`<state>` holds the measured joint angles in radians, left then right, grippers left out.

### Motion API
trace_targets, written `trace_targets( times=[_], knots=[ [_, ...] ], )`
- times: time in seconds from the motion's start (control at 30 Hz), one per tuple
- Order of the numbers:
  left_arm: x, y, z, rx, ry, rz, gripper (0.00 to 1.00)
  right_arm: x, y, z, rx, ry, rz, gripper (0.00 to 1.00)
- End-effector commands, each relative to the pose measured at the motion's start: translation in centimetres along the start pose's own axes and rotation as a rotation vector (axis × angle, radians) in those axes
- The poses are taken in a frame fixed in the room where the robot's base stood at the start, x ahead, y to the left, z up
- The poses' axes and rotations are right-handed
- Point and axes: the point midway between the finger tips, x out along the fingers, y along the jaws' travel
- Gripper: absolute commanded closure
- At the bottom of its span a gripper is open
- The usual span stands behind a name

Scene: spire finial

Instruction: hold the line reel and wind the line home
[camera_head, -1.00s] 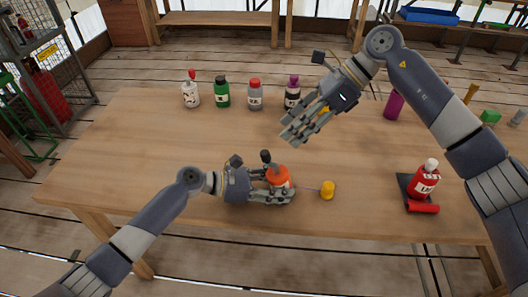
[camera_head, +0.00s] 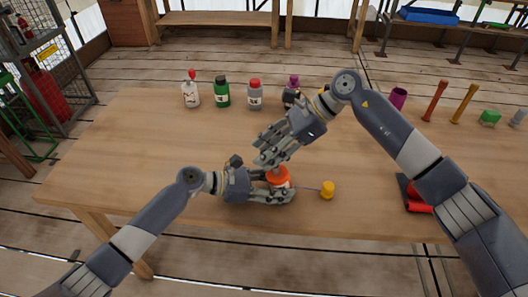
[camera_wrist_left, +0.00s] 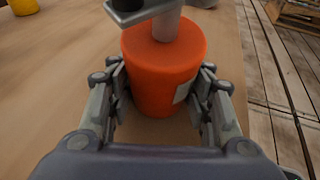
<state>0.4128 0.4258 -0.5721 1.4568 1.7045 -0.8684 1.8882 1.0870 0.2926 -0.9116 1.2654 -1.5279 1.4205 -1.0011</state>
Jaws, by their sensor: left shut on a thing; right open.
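The orange line reel (camera_head: 279,178) stands at the table's front edge area, and it fills the middle of the left wrist view (camera_wrist_left: 165,75). My left gripper (camera_head: 285,193) is shut around its sides, with fingers on both sides. A grey post (camera_wrist_left: 167,25) rises from the reel's top, with a grey crank bar (camera_wrist_left: 140,10) across it. A thin line runs right from the reel to a yellow piece (camera_head: 328,190), apart from the reel. My right gripper (camera_head: 264,157) is open just above the reel and hides part of its top. Whether it touches the crank cannot be told.
Several bottles stand along the back, among them a green one (camera_head: 222,92) and a grey one (camera_head: 255,95). A red bottle (camera_head: 415,188) on a dark mat is partly behind my right arm. The table's left side is clear.

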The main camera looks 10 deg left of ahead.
Motion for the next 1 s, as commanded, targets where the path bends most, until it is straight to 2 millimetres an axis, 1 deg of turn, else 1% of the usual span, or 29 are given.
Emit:
trace_targets(
  times=[0.03,0.13,0.43,0.47,0.5,0.57,0.6,0.63,1.0],
  knots=[
    [-0.01,0.02,-0.02,0.000,0.000,0.000,0.66,0.50,0.00,0.00,0.000,0.000,0.000,0.60],
    [-0.02,0.02,-0.02,0.000,0.000,0.001,0.66,1.01,-0.03,-0.01,0.000,0.000,-0.002,0.60],
    [-0.02,0.03,-0.02,0.000,0.001,0.001,0.66,1.20,-0.02,-0.01,0.000,0.001,-0.001,0.60],
    [-0.02,0.03,-0.02,0.000,0.000,0.001,0.66,1.20,-0.02,-0.01,0.000,0.001,-0.001,0.67],
    [-0.02,0.03,-0.02,0.000,0.000,0.001,0.66,1.19,-0.02,-0.01,0.000,0.001,-0.001,0.76],
    [-0.02,0.03,-0.02,0.000,0.000,0.001,0.66,1.18,-0.02,-0.01,0.000,0.001,-0.001,0.89],
    [-0.02,0.03,-0.02,0.000,0.000,0.001,0.66,1.18,-0.02,-0.01,0.000,0.001,-0.001,0.98],
    [-0.02,0.03,-0.02,0.000,0.000,0.001,0.66,1.18,-0.02,-0.02,0.000,0.001,-0.001,1.00],
    [-0.02,0.02,-0.02,0.000,0.001,0.001,0.66,1.12,-0.08,-0.12,0.017,0.004,-0.030,1.00]
  ],
)
